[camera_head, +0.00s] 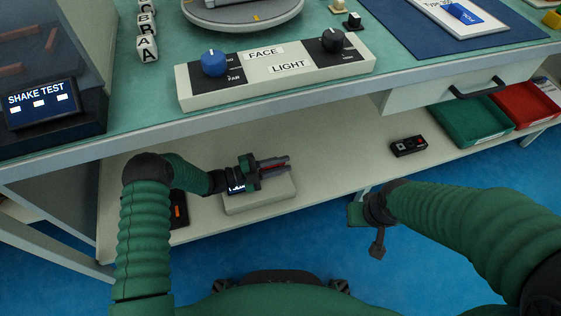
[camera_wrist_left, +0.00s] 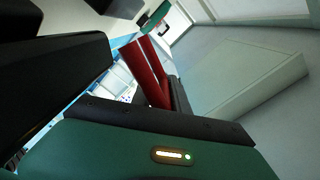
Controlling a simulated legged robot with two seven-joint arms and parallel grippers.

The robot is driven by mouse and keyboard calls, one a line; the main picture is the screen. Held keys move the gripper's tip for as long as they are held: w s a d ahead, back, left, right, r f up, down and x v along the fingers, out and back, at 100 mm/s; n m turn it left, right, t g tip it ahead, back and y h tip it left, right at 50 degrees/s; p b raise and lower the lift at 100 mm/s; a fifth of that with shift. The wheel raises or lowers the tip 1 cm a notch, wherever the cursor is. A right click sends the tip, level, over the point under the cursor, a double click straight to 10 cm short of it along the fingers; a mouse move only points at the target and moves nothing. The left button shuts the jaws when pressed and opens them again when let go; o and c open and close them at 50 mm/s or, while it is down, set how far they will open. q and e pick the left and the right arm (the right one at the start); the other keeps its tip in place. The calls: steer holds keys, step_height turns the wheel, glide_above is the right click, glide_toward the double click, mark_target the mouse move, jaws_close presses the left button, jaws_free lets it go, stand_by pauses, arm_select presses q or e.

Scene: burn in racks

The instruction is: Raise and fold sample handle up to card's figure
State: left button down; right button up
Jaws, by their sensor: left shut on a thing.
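My right gripper (camera_head: 377,243) hangs before the shelf, fingers unclear.
The bench edge overhangs the shelf above my left arm. A panel with blue (camera_head: 214,63) and black (camera_head: 333,40) knobs stands on the bench. A black device (camera_head: 408,146), green tray (camera_head: 468,124) and red tray (camera_head: 525,104) sit right on the shelf.

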arm_select(q)
steer(key=shift+s+d+f+m+p, duration=0.1)
steer(key=shift+s+f+m+p, duration=0.2)
steer(key=shift+m, duration=0.45)
steer(key=shift+s+d+f+m+p, duration=0.1)
steer(key=shift+s+f+m, duration=0.25)
steer(key=shift+m, duration=0.4)
steer(key=shift+s, duration=0.1)
steer(key=c, duration=1.5)
jaws_free()
steer(key=shift+o, duration=0.2)
